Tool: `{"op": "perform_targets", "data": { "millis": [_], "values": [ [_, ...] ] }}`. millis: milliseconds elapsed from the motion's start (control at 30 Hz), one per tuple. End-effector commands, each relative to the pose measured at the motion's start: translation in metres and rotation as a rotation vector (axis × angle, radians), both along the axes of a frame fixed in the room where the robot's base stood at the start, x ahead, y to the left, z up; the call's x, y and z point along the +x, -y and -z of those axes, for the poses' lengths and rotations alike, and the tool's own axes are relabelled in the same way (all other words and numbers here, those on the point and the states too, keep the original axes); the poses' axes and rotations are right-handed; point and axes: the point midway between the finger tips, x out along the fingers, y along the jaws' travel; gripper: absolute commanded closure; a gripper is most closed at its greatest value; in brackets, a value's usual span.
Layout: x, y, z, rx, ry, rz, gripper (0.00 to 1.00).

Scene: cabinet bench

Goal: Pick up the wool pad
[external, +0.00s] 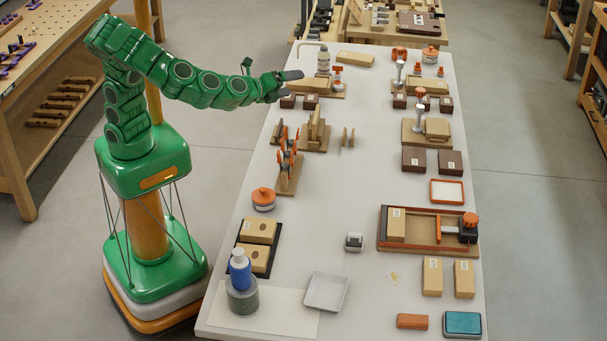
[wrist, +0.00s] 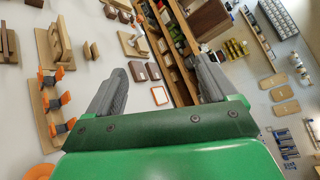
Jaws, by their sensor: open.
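My gripper (external: 287,85) is at the far left part of the white bench, above its left edge, with its jaws apart and nothing between them. In the wrist view my gripper (wrist: 145,55) shows two grey fingers spread wide. I cannot tell for sure which thing is the wool pad. A teal pad (external: 462,323) with a dark rim lies at the near right corner.
The white bench (external: 340,205) has free room along its middle. A blue bottle (external: 240,268), an empty white tray (external: 326,291) and a reddish block (external: 411,321) stand near the front. A clamp fixture (external: 430,247) is at right. Orange clamps (external: 288,160) and wooden stands line the left.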

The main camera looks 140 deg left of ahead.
Motion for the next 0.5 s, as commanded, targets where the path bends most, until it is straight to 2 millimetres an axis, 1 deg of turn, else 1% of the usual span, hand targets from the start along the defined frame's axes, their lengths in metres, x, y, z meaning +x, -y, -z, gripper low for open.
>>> {"op": "perform_targets", "data": {
  "millis": [33, 100, 167, 267, 300, 367, 500],
  "values": [
    [0.016, -0.006, 0.004, 0.028, -0.039, 0.034, 0.15],
    [0.039, -0.011, 0.009, 0.064, -0.094, 0.089, 0.15],
    [0.058, -0.015, 0.015, 0.092, -0.140, 0.134, 0.15],
    [0.088, -0.019, 0.030, 0.134, -0.228, 0.210, 0.15],
    [0.100, -0.020, 0.037, 0.149, -0.262, 0.241, 0.15],
    [0.118, -0.021, 0.049, 0.168, -0.314, 0.292, 0.15],
    [0.161, -0.018, 0.086, 0.202, -0.437, 0.412, 0.15]
  ]
}}
